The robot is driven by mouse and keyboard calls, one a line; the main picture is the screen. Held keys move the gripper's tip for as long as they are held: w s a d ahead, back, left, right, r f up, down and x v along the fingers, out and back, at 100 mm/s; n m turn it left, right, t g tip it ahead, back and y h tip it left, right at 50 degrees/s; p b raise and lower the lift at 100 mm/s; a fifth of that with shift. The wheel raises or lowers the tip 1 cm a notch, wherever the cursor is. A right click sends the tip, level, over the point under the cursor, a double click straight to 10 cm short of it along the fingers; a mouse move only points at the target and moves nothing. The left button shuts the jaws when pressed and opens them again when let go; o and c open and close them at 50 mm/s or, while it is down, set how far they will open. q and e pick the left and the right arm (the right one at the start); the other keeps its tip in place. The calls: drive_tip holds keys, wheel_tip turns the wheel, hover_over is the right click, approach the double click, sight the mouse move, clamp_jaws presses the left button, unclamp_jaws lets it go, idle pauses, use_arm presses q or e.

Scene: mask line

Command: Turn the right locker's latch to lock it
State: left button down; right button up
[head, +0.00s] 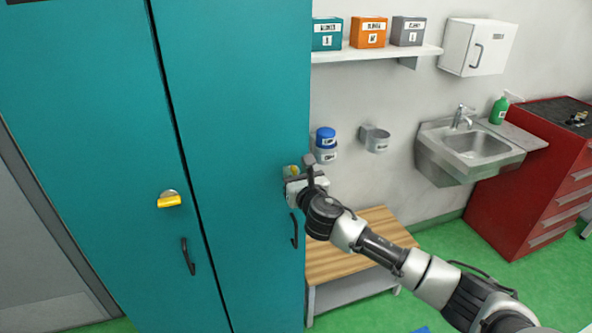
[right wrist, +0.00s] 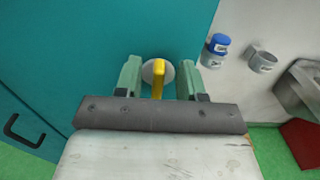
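The right locker (head: 235,120) is a tall teal door, shown shut. Its yellow latch (right wrist: 158,80) sits on a round grey plate in the right wrist view. In the head view my right gripper (head: 297,171) mostly hides this latch. My right gripper (right wrist: 159,79) is open. Its two green fingers stand on either side of the latch, with a gap on each side. I cannot tell how deep the fingers reach around it. My left gripper is not in view.
The left locker (head: 85,130) has its own yellow latch (head: 169,200), lying level. A black handle (head: 294,230) is below my right gripper. A wooden bench (head: 340,255) stands beside the lockers, and a blue-lidded jar (head: 326,137) is on the wall behind the gripper.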

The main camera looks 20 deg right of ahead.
drive_tip(key=shift+w, duration=0.35)
drive_tip(key=shift+c, duration=0.4)
clamp_jaws()
